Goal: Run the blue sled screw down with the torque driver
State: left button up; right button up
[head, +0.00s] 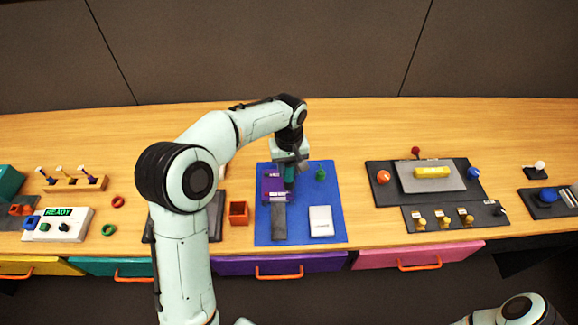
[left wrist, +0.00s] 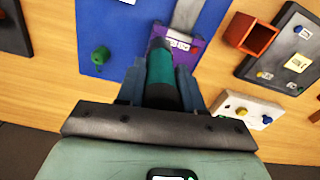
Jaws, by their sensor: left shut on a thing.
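My left gripper (head: 289,172) is over the blue mat (head: 262,225), pointing down, shut on a dark and teal driver (head: 289,180). In the left wrist view the driver (left wrist: 162,68) stands between the fingers, pointing away from the camera. Its tip is over or at a purple sled (head: 272,186) with a white label; I cannot tell if they touch. The sled (left wrist: 190,48) sits at the end of a dark grey rail (head: 279,222). It looks purple, not blue. The screw is hidden behind the driver. My right gripper is out of view.
A green knob (head: 320,175) and a white block (head: 320,221) are on the mat, right of the rail. An orange-red open box (head: 238,213) stands left of the mat. Dark panels with knobs (head: 383,176) lie to the right. Bare wood lies between.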

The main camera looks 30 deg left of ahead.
pick_arm(q)
jog(key=shift+s+f, duration=0.15)
jog(key=shift+f, duration=0.35)
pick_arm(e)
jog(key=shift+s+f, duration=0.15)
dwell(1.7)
